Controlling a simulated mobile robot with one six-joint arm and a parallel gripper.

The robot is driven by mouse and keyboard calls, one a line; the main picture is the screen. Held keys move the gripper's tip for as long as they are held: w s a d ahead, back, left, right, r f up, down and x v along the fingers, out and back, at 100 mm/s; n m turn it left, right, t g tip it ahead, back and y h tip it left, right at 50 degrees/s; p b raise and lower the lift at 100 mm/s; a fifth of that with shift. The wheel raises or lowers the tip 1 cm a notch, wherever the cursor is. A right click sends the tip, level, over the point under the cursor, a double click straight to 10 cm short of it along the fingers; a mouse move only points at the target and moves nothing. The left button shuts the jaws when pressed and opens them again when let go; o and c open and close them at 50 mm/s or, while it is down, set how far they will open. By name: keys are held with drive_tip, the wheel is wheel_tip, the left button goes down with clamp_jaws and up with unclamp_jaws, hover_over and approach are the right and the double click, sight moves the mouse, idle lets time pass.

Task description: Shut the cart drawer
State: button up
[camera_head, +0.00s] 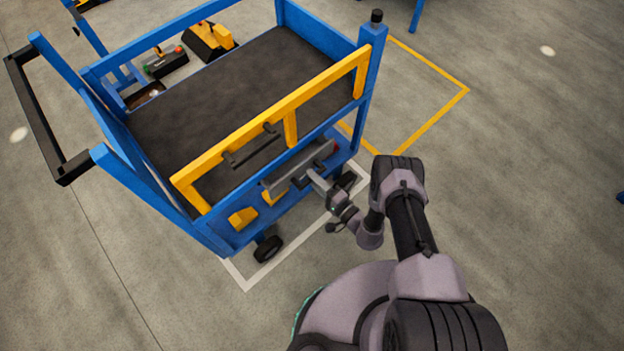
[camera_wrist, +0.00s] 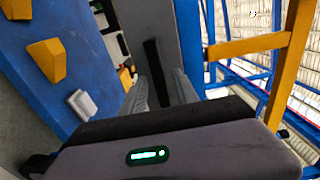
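The blue cart (camera_head: 240,130) stands in the head view with a dark top tray and a yellow front rail. Below the rail, a grey drawer (camera_head: 287,170) sticks out from the front at the right. Its front shows in the wrist view as a grey panel (camera_wrist: 148,20) with a black bar handle (camera_wrist: 154,65). My gripper (camera_head: 313,177) is at this handle, in front of the drawer. In the wrist view my gripper (camera_wrist: 160,92) has its two fingers on either side of the handle. Whether they press on it is not clear.
A yellow rail (camera_head: 285,108) with another black handle (camera_head: 250,145) runs above the drawer. A wheel (camera_head: 268,249) stands near the white floor line. Tools (camera_head: 208,40) lie at the cart's far side. The floor (camera_head: 540,150) to the right is clear.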

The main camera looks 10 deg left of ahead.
drive_tip(key=shift+w+a, duration=0.3)
drive_tip(key=shift+a, duration=0.05)
clamp_jaws()
idle(1.2)
